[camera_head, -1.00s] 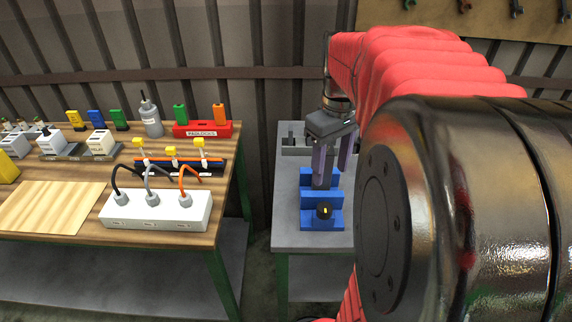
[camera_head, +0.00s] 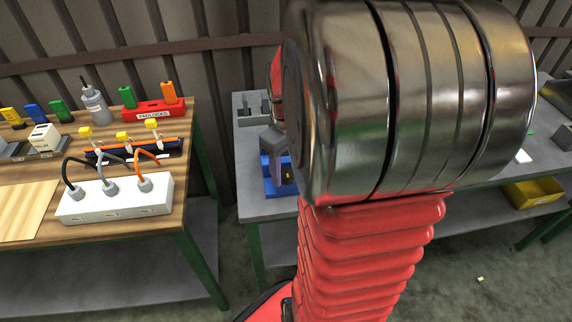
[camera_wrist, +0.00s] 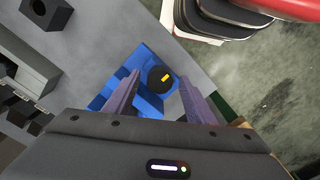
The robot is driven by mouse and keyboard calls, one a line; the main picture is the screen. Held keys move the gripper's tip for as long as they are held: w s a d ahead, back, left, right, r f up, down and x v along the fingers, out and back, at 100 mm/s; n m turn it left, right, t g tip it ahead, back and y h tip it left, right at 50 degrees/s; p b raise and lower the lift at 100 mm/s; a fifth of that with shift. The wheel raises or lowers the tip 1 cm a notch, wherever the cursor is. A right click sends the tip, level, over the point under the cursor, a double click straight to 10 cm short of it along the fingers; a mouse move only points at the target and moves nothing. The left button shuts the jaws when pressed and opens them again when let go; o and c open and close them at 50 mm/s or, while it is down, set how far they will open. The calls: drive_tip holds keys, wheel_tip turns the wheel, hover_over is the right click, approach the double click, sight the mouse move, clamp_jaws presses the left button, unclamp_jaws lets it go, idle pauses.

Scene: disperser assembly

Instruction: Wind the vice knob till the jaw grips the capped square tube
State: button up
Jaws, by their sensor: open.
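The blue vice (camera_head: 268,178) stands on the grey table, partly hidden by my arm and gripper in the head view. In the wrist view the vice (camera_wrist: 148,103) lies below my gripper (camera_wrist: 159,78). Its round black knob (camera_wrist: 155,87) with a yellow mark shows between the tips of my two purple fingers. The fingers are open, one on each side of the knob with gaps visible. I cannot tell whether the tips are level with the knob or above it. The capped square tube and the jaw's contact with it cannot be made out.
A grey fixture (camera_head: 250,108) stands behind the vice on the grey table (camera_head: 252,205). A dark block with a hole (camera_wrist: 45,12) shows in the wrist view. The wooden bench at left holds a white socket strip (camera_head: 115,200) and a red padlock rack (camera_head: 153,108).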

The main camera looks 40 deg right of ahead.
drive_tip(key=c, duration=1)
drive_tip(key=shift+d, duration=0.2)
drive_tip(key=shift+c, duration=0.2)
drive_tip(key=shift+a, duration=0.1)
